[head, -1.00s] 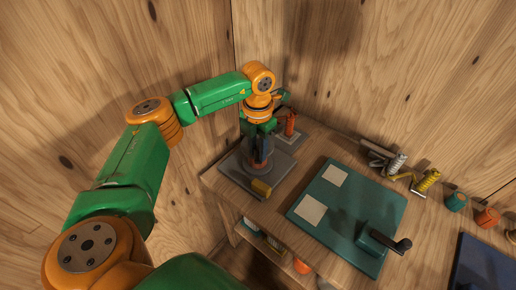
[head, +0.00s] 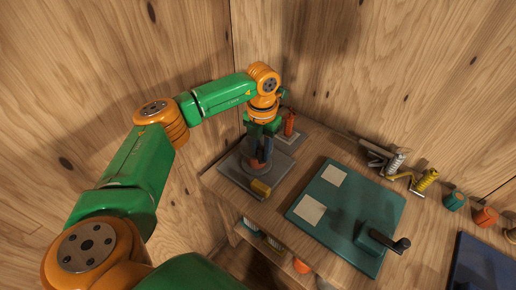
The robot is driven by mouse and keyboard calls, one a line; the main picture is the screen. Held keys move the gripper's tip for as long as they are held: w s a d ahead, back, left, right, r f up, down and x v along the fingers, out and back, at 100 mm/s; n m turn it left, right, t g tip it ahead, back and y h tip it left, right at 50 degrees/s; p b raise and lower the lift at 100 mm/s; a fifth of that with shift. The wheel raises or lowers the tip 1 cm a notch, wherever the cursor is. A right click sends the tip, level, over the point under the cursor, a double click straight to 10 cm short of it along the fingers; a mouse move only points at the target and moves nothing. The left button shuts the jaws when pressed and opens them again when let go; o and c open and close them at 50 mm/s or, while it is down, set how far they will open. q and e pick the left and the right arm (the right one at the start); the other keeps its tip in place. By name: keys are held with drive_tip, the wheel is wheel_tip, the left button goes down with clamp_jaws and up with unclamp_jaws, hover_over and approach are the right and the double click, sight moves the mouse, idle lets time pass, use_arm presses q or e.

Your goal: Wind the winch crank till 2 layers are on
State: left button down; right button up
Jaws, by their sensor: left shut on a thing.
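The winch sits on a dark grey base plate (head: 282,176) at the left end of the wooden bench, with a round grey disc (head: 236,163) on top and a yellow block (head: 261,188) at the plate's front. My left gripper (head: 262,158) points down over the disc and is shut on the crank's upright handle. The fingers mostly hide the handle, and a bit of orange-red shows between them. The winch's drum and any layers on it cannot be made out. My right gripper is not in view.
A red-orange upright item (head: 289,123) stands close behind the gripper. A teal board (head: 340,205) with two pale squares and a black-handled lever (head: 401,244) lies to the right. Spools (head: 426,180) and small pots (head: 455,201) line the back. Wooden walls stand close behind.

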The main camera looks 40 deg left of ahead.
use_arm(q)
drive_tip(key=shift+w+d+n+p, duration=0.1)
drive_tip(key=shift+w+d+n, duration=0.15)
drive_tip(key=shift+w+n, duration=0.7)
drive_tip(key=shift+w+d+n+p, duration=0.15)
drive_tip(key=shift+w+d+n, duration=0.15)
drive_tip(key=shift+n, duration=1.3)
drive_tip(key=shift+w+d+n+p, duration=0.1)
drive_tip(key=shift+w+d+n, duration=0.3)
drive_tip(key=shift+n, duration=0.85)
drive_tip(key=shift+w+a, duration=0.15)
drive_tip(key=shift+w, duration=0.05)
drive_tip(key=c, duration=0.6)
unclamp_jaws()
drive_tip(key=shift+c, duration=0.2)
wheel_tip(320, 180, up, 7)
drive_tip(key=b, duration=0.1)
